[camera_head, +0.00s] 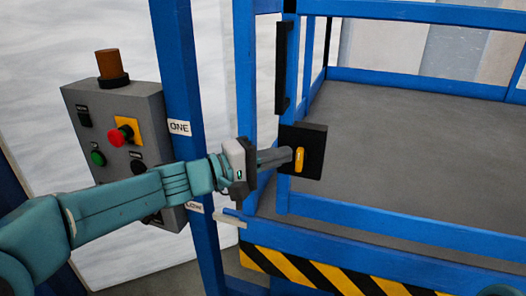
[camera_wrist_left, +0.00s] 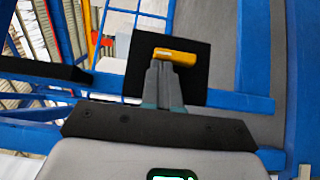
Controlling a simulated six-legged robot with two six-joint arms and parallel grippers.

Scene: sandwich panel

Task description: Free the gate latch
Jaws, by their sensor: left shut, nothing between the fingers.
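The gate latch is a yellow handle (camera_head: 299,160) on a black square plate (camera_head: 316,139), fixed to the blue gate frame. In the head view the handle stands upright. In the left wrist view the yellow handle (camera_wrist_left: 175,56) lies across the picture just beyond my fingertips, on the black plate (camera_wrist_left: 196,82). My left gripper (camera_head: 288,156) is shut and empty, with its tips at the handle; I cannot tell whether they touch it. The shut fingers also show in the left wrist view (camera_wrist_left: 163,68). My right gripper is not in view.
A grey control box (camera_head: 126,130) with a red button, a green button and an orange beacon stands left of a blue post (camera_head: 186,90). A black vertical bar (camera_head: 281,68) is on the gate above the latch. Blue rails surround the grey platform floor (camera_head: 420,140).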

